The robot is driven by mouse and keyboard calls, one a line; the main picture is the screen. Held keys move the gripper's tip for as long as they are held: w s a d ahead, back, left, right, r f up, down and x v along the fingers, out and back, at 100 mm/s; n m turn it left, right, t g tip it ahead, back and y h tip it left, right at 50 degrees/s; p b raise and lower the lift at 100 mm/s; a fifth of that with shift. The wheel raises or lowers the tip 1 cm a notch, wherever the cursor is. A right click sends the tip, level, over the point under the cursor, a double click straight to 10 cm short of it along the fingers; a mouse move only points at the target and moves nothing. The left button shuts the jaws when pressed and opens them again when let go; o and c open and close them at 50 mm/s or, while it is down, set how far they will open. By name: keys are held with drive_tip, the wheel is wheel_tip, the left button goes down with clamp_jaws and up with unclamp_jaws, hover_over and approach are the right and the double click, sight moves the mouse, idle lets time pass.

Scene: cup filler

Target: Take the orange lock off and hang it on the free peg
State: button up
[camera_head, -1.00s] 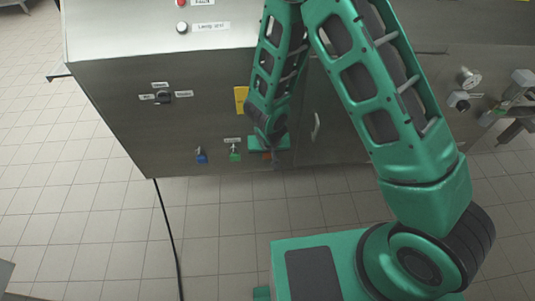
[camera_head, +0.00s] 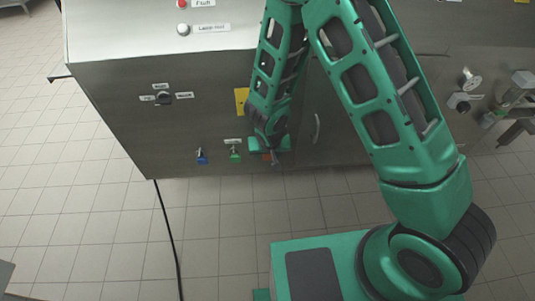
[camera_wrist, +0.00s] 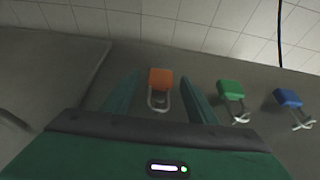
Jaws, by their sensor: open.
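The orange lock (camera_wrist: 161,79) hangs on the cabinet front with its shackle toward my wrist in the wrist view. It shows only partly in the head view (camera_head: 267,156), behind my gripper. My gripper (camera_wrist: 159,77) is open, with one finger on each side of the orange lock and a gap to each. In the head view my gripper (camera_head: 269,152) is low on the cabinet front. The green lock (camera_wrist: 231,90) and the blue lock (camera_wrist: 288,98) hang in a row beside the orange one. I cannot make out a free peg.
The steel cabinet (camera_head: 130,125) has a rotary switch (camera_head: 164,98) and a yellow plate (camera_head: 241,101) partly behind my arm. A door handle (camera_head: 317,128) is right of my gripper. A black cable (camera_head: 168,225) runs down to the open tiled floor.

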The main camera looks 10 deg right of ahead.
drive_tip(key=shift+r, duration=0.1)
drive_tip(key=v, duration=1)
drive_tip(key=d+r, duration=1.1)
drive_tip(key=r, duration=0.3)
drive_tip(key=s+d+r, duration=0.8)
drive_tip(key=d+r, duration=0.3)
drive_tip(key=r, duration=0.1)
drive_tip(key=s+d+m+g, duration=0.2)
drive_tip(key=s+d, duration=0.3)
drive_tip(key=s, duration=0.3)
drive_tip(key=s+d+f+m+g, duration=0.1)
drive_tip(key=s+d+m, duration=0.3)
drive_tip(key=s, duration=0.5)
drive_tip(key=shift+s+d+f+g, duration=0.25)
drive_tip(key=shift+d+g, duration=0.55)
drive_tip(key=shift+d, duration=0.45)
